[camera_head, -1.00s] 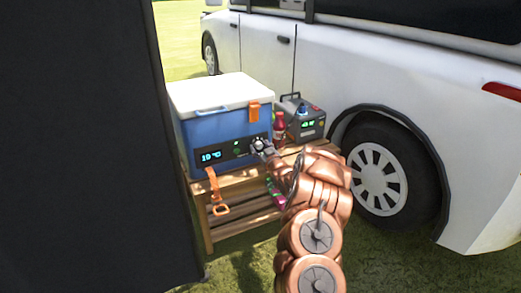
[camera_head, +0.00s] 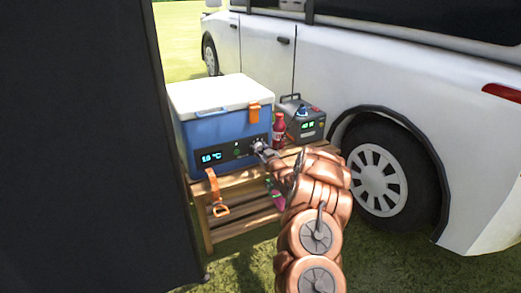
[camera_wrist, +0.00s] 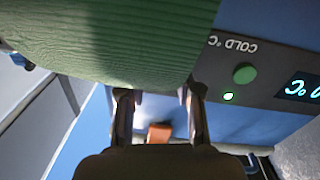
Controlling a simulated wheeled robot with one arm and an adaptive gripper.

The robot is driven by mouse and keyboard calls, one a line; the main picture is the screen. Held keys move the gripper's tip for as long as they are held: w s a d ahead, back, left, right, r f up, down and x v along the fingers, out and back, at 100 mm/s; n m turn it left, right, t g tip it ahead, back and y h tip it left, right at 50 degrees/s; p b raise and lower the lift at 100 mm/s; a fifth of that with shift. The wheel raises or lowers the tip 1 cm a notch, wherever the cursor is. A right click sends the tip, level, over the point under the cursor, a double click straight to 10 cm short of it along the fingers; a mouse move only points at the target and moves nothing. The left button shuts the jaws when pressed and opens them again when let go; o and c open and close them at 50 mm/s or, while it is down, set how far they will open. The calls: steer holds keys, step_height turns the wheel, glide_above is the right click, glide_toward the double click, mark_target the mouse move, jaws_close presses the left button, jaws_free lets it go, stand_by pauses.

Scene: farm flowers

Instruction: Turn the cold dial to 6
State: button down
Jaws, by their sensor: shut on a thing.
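The blue cooler (camera_head: 222,128) with a white lid stands on a wooden slatted stand. Its dark front panel has a lit blue display (camera_head: 211,157), which seems to read 1.6 °C, though the digits are small. A green button (camera_head: 237,151) sits right of it, and also shows in the wrist view (camera_wrist: 245,74) beside upside-down "COLD °C" lettering. My gripper (camera_head: 262,147) is at the panel's right end, shut on the cold dial, which it mostly hides. In the wrist view its two fingers (camera_wrist: 158,98) point towards the cooler; the dial cannot be made out clearly.
A grey power box (camera_head: 303,122) and a red bottle (camera_head: 279,130) stand close right of my gripper. The wooden stand (camera_head: 245,205) is below. A white van (camera_head: 410,90) is behind. A dark panel (camera_head: 80,150) blocks the left. A large ribbed green surface (camera_wrist: 110,40) fills the wrist view's top.

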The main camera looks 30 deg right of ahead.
steer(key=shift+r, duration=0.1)
steer(key=m+p, duration=0.2)
steer(key=shift+r+p, duration=0.15)
steer(key=shift+p, duration=0.25)
steer(key=m+p, duration=0.8)
steer(key=m, duration=0.1)
steer(key=shift+y, duration=0.4)
steer(key=shift+d+m+p, duration=0.1)
steer(key=shift+m+p, duration=0.9)
steer(key=shift+m, duration=1)
steer(key=c, duration=0.8)
jaws_free()
steer(key=shift+f, duration=0.2)
